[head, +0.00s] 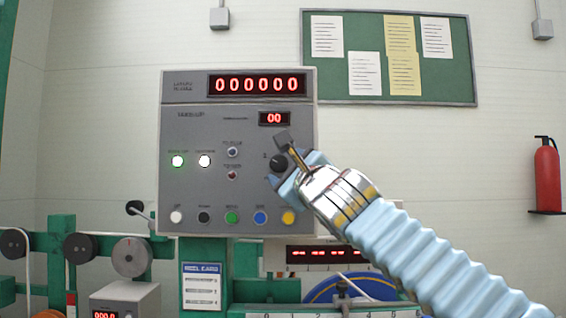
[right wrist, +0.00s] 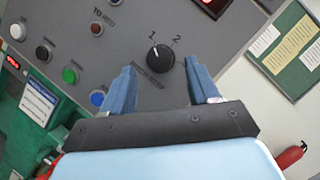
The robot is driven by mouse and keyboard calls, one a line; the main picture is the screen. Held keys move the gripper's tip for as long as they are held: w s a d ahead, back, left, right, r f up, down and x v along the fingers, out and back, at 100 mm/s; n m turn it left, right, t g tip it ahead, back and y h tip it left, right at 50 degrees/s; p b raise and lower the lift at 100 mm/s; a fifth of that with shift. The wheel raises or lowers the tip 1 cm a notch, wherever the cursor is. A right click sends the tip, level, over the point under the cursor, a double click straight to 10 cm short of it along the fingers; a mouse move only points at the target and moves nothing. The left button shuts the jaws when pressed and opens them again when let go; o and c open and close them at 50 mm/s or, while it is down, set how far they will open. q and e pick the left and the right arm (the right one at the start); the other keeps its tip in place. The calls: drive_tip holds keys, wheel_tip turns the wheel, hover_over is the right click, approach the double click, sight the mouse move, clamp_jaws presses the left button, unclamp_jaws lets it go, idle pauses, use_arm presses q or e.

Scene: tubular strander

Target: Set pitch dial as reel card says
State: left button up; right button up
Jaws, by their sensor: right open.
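My right gripper (head: 300,172) is open and empty in front of the control panel (head: 190,135). In the right wrist view its blue fingers (right wrist: 160,78) stand apart, one on each side of a black knob (right wrist: 160,57). I cannot tell whether they touch it. The knob has a white pointer line, with marks 1 and 2 above it; the pointer is near 1. The knob also shows in the head view (head: 278,162). The white reel card (head: 202,286) hangs below the panel; its text is too small to read. No dial is clearly labelled as pitch. My left gripper is not in view.
Lit displays (head: 257,85) sit at the panel's top, with several coloured buttons (head: 231,217) along its bottom. A grey disc with a red mark (head: 132,257) is on the green frame at left. A notice board (head: 385,50) and fire extinguisher (head: 547,175) are on the wall.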

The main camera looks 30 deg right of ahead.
sight(279, 164)
drive_tip(key=shift+x, duration=1.4)
